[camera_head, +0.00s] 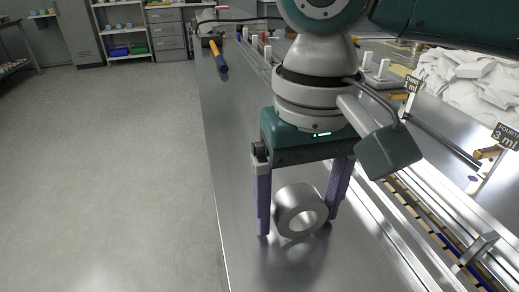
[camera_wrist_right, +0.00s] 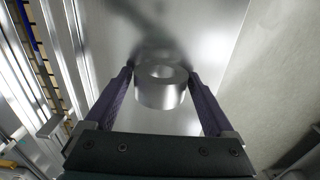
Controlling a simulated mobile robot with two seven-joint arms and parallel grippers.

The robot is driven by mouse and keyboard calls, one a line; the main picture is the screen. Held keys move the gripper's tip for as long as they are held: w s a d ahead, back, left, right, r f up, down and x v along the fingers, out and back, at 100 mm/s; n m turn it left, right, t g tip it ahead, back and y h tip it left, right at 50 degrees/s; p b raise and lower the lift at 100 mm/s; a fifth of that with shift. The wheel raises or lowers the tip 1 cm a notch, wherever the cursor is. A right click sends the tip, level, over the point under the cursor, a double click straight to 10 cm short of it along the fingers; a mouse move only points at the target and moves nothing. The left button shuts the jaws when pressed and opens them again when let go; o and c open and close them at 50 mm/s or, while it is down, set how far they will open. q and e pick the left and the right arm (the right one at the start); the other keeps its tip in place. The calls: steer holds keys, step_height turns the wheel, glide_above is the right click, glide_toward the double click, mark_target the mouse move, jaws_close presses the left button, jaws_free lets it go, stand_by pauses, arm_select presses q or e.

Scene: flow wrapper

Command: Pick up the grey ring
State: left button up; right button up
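The grey ring (camera_head: 286,208) is a thick, shiny metal ring standing near the left edge of the steel worktop in the head view. It also shows in the right wrist view (camera_wrist_right: 160,97), between the fingers. My right gripper (camera_head: 298,222) points down over it with its purple fingers on either side of the ring. The fingers are open, with small gaps visible beside the ring. In the right wrist view the gripper (camera_wrist_right: 161,80) straddles the ring. My left gripper is not in view.
The steel worktop (camera_head: 238,165) is bare around the ring. A rail channel (camera_head: 400,215) runs along the right. Farther back lie an orange-and-blue-handled tool (camera_head: 218,57) and several small pegs. White pieces (camera_head: 465,85) are heaped at the right.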

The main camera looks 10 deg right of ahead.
steer(key=c, duration=1.1)
steer(key=shift+r, duration=0.15)
